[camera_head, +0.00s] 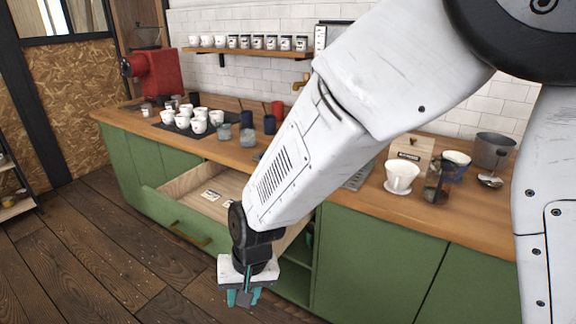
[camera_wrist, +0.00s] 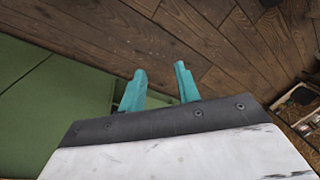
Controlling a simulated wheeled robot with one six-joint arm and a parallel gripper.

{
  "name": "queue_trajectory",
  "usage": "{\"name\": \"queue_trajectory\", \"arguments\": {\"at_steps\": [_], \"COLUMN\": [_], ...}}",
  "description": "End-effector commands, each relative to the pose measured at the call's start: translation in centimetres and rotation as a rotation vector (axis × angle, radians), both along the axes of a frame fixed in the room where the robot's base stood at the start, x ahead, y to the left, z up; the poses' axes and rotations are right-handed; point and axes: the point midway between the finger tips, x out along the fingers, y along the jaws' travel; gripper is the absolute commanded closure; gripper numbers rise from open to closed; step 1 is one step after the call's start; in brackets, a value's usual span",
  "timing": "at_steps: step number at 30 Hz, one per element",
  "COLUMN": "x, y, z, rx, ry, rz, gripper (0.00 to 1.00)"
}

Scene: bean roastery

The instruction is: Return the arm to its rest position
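My gripper (camera_head: 243,297) hangs from my white arm in front of the green counter, beside the open drawer (camera_head: 191,211). In the wrist view its two teal fingers (camera_wrist: 162,86) are apart with nothing between them, and the wooden floor shows beyond. My arm reaches down from the upper right across the middle of the head view and hides part of the counter and the drawer's right side.
The drawer is pulled out over the floor (camera_head: 90,250) and holds small labelled items (camera_head: 211,195). The wooden worktop (camera_head: 227,152) carries white cups (camera_head: 199,121), a white dripper (camera_head: 401,176) and a metal pitcher (camera_head: 491,150). The floor at left is clear.

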Motion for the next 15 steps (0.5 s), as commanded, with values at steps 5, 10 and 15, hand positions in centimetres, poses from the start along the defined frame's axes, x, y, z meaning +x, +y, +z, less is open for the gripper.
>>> {"name": "queue_trajectory", "arguments": {"at_steps": [5, 10, 15], "x": [-1.6, -4.6, -8.3], "y": [-9.5, -18.0, -25.4], "z": [6.8, 11.8, 15.6], "rx": [-0.073, -0.137, -0.185], "ry": [0.068, 0.114, 0.130], "rz": [0.077, 0.108, 0.078], "gripper": [0.68, 0.68, 0.68]}}
